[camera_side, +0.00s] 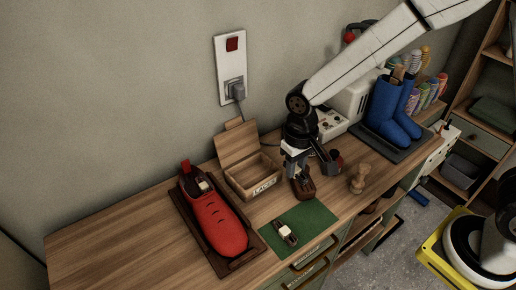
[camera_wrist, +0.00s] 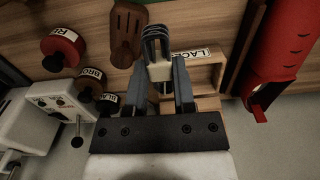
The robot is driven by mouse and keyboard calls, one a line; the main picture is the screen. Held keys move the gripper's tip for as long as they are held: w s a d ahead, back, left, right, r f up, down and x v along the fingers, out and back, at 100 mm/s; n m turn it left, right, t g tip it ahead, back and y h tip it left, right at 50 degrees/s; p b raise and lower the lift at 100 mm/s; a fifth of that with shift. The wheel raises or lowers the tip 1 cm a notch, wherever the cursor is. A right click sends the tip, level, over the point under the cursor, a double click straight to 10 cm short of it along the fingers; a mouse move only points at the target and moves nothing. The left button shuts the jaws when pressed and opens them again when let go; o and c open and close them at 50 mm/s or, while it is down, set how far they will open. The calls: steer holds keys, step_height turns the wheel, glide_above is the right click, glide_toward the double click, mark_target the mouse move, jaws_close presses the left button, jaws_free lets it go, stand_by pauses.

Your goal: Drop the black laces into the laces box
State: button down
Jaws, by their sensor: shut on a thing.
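My gripper (camera_wrist: 160,72) is shut on a dark lace bundle with a pale band, the black laces (camera_wrist: 155,40), seen between the fingers in the wrist view. In the side view my gripper (camera_side: 294,165) is above the bench, just right of the laces box; the held bundle is hard to make out there. The open wooden laces box (camera_side: 238,181) stands against the wall with its lid raised and a LACES label in front. Part of the box (camera_wrist: 219,76) shows right of the held bundle in the wrist view.
A red shoe (camera_side: 213,222) lies on a dark tray left of the box. A green mat (camera_side: 311,217) bears another banded dark bundle (camera_side: 285,233). A brown slotted piece (camera_wrist: 126,30), labelled round tins (camera_wrist: 62,48) and a wooden peg-shaped item (camera_side: 358,180) stand nearby. Blue boots (camera_side: 385,112) are farther right.

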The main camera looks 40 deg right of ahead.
glide_above(259, 176)
steer(key=shift+s, duration=0.1)
stand_by(0.3)
steer(key=shift+f, duration=3)
steer(key=shift+c, duration=1.8)
jaws_free()
steer(key=shift+r, duration=0.15)
step_height(259, 176, up, 8)
steer(key=shift+f, duration=0.2)
